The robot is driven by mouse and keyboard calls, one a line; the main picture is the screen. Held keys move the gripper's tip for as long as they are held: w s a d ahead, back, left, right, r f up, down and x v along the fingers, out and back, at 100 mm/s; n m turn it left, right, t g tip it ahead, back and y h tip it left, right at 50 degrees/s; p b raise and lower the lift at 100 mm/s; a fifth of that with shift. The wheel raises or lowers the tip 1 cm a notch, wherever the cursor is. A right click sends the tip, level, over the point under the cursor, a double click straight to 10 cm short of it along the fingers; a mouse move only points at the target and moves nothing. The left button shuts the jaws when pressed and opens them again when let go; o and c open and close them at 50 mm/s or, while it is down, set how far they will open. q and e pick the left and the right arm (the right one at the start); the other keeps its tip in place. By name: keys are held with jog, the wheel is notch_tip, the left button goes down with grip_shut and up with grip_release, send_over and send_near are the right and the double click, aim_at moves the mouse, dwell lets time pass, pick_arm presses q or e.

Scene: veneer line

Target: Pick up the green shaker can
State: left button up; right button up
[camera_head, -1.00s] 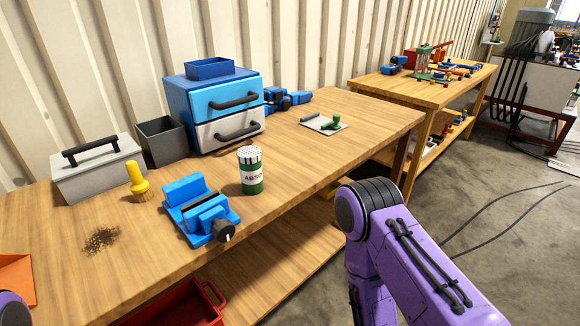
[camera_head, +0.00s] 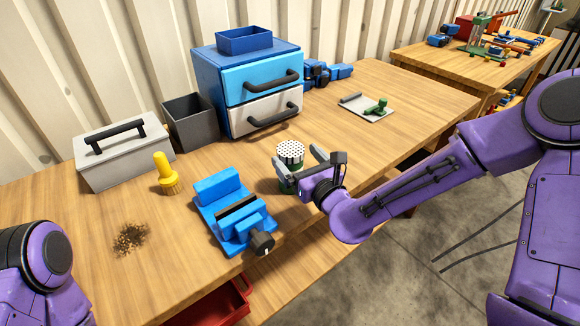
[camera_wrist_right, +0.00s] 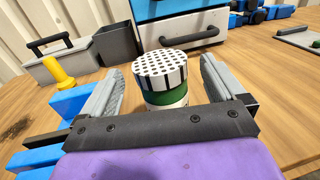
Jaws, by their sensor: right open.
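The green shaker can (camera_head: 290,153) stands upright on the wooden workbench, with a white perforated top and a green band. My right gripper (camera_head: 300,164) is open at the can, with a finger on either side of it, and hides much of its lower body. In the right wrist view, the can (camera_wrist_right: 163,80) stands between the two grey fingers of the right gripper (camera_wrist_right: 160,88), with a gap visible on each side. My left arm shows at the lower left, but its gripper is out of view.
A blue vise (camera_head: 228,205) sits close to the can's left. A yellow brush (camera_head: 165,172), a grey toolbox (camera_head: 122,160), a dark bin (camera_head: 190,123) and a blue drawer cabinet (camera_head: 214,75) stand behind. A tray (camera_head: 367,108) lies to the right, with bare bench around it.

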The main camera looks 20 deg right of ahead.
aim_at(287, 150)
jog(key=w, duration=0.2)
jog(key=w+p, duration=0.1)
jog(key=w+a+f, duration=0.1)
jog(key=w, duration=0.1)
jog(key=shift+w+p, duration=0.3)
jog(key=shift+w, duration=0.05)
jog(key=shift+s, duration=0.15)
jog(key=shift+c, duration=0.9)
jog(key=c, duration=1.1)
